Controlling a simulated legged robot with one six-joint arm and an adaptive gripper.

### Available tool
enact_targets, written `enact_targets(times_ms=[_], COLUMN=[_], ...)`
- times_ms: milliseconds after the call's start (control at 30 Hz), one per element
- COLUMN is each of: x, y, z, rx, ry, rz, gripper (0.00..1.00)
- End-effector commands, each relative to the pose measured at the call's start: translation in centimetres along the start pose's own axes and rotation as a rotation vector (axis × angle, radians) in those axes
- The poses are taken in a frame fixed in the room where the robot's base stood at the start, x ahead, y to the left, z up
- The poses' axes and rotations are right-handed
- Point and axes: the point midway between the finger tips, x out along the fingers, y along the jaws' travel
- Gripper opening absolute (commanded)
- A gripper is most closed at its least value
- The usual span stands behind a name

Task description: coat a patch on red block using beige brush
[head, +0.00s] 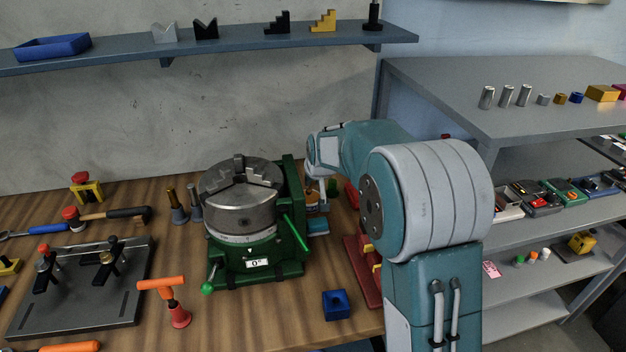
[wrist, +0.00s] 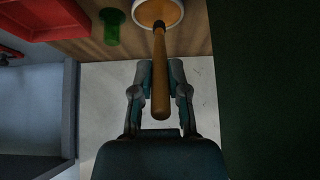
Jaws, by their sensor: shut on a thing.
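In the wrist view my gripper (wrist: 161,68) is shut on the brown wooden handle of the brush (wrist: 159,92). The handle's far end reaches a round pale piece with a brown centre at the top edge, cut off by the frame; I cannot tell whether that piece is the brush head or a separate container. In the head view my gripper is mostly hidden behind my arm, just right of the green rotary table. A red, rimmed shape (wrist: 45,16) fills the upper left of the wrist view; I cannot tell whether it is the red block.
The green rotary table (head: 252,255) with its grey chuck stands close left of my gripper. A red fixture (head: 362,270) and a blue block (head: 336,305) are in front. A green piece (wrist: 111,26) lies on the wood. Grey shelves (head: 455,100) stand right.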

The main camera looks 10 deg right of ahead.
Motion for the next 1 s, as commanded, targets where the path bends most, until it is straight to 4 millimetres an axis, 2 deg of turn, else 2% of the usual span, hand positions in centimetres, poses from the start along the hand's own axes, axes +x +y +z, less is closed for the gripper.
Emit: enact_targets(times_ms=[1000], x=[0.78], y=[0.01], z=[0.54], rx=[0.000], ry=[-0.001], rz=[0.000], gripper=[0.00])
